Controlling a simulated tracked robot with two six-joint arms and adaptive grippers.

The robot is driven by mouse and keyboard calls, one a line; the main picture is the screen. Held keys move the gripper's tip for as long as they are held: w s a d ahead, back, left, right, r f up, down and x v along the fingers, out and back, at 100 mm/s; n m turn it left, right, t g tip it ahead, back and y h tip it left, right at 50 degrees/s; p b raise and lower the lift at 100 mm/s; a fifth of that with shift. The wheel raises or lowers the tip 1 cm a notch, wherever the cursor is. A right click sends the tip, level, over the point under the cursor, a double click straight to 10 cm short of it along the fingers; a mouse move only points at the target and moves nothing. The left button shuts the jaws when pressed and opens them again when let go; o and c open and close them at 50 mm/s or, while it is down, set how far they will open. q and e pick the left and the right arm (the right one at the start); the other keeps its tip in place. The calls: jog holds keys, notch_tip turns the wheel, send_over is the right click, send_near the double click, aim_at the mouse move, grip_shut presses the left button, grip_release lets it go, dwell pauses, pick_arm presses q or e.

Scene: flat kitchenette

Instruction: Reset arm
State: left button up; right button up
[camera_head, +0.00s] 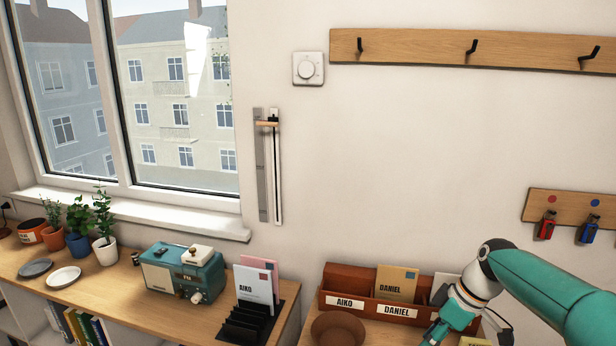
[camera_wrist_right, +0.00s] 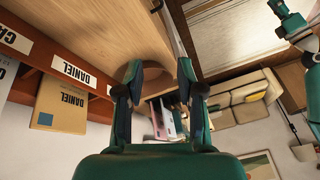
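My right arm comes in from the right in the head view, with its gripper (camera_head: 436,334) low over the desk, in front of the wooden letter sorter (camera_head: 345,301). In the right wrist view the right gripper (camera_wrist_right: 160,69) has its two fingers spread apart. Nothing is clasped between them. The brown bowl (camera_head: 338,329) stands left of the gripper in the head view.
The sorter holds a DANIEL envelope (camera_head: 397,283). A black rack (camera_head: 250,326) with cards, a teal radio (camera_head: 184,273) and potted plants (camera_head: 103,228) stand on the left counter. A hook rail (camera_head: 430,47) and key board (camera_head: 565,207) are on the wall. The space above the left counter is free.

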jog(key=s+a+f+m, duration=0.2)
jog(key=s+a+f, duration=0.1)
jog(key=f, duration=0.5)
jog(key=s+a+f+m, duration=0.2)
jog(key=f, duration=0.5)
jog(key=s+a+f+m, duration=0.2)
jog(key=s+a+f, duration=0.1)
jog(key=f, duration=0.5)
jog(key=s+a+f+m, duration=0.2)
jog(key=s+f+m, duration=0.15)
jog(key=s, duration=0.65)
jog(key=s+a+f+m, duration=0.3)
jog(key=s+f, duration=0.2)
jog(key=s, duration=0.5)
notch_tip(320, 180, down, 8)
jog(key=b, duration=0.8)
jog(key=shift+w+d, duration=0.15)
jog(key=shift+w, duration=0.25)
